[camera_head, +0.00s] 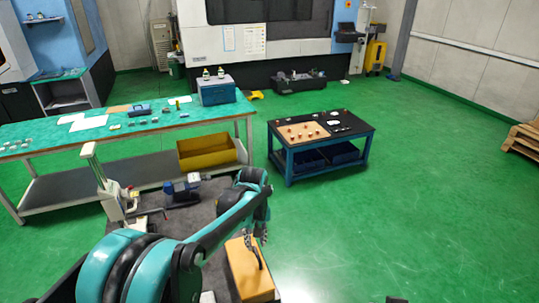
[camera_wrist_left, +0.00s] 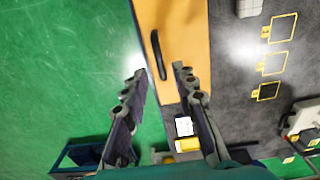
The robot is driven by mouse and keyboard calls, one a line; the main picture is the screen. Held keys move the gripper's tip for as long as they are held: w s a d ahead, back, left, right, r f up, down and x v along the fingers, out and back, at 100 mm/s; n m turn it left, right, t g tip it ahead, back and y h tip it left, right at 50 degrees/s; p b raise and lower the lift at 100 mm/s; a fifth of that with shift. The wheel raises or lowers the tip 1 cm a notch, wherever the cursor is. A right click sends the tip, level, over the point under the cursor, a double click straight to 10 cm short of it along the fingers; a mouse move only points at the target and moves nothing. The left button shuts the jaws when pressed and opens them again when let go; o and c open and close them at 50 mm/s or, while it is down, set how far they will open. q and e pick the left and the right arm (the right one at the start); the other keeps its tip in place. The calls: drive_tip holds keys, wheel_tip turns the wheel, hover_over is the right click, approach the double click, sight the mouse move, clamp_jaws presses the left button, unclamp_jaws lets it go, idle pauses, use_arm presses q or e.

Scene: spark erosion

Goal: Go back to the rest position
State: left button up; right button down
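My left arm reaches in from the lower left in the head view. Its gripper (camera_head: 256,236) points down over an orange box (camera_head: 246,278) with a dark curved handle or slot on top. In the left wrist view the two fingers of this gripper (camera_wrist_left: 160,72) stand apart with nothing held between them. The orange box (camera_wrist_left: 185,30) lies beyond the fingertips there, with its black handle (camera_wrist_left: 158,55) just ahead of them.
A blue table (camera_head: 365,146) with a black top and a board of small parts stands ahead. A long green-topped workbench (camera_head: 180,123) is at left, with a yellow bin (camera_head: 207,152) below. A pallet stack (camera_head: 524,140) is far right. The green floor at right is clear.

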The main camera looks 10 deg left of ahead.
use_arm(q)
drive_tip(key=s+a+f+m+t+b, duration=0.1)
drive_tip(key=s+f+m+t+b, duration=0.2)
drive_tip(key=s+b, duration=0.4)
drive_tip(key=s+a+f+m+t+b, duration=0.1)
drive_tip(key=s+f+m+t+b, duration=0.2)
drive_tip(key=s+b, duration=0.4)
drive_tip(key=s+f+t, duration=0.1)
drive_tip(key=s+f, duration=0.1)
drive_tip(key=s, duration=0.3)
drive_tip(key=shift+s+a, duration=0.15)
drive_tip(key=shift+a, duration=0.25)
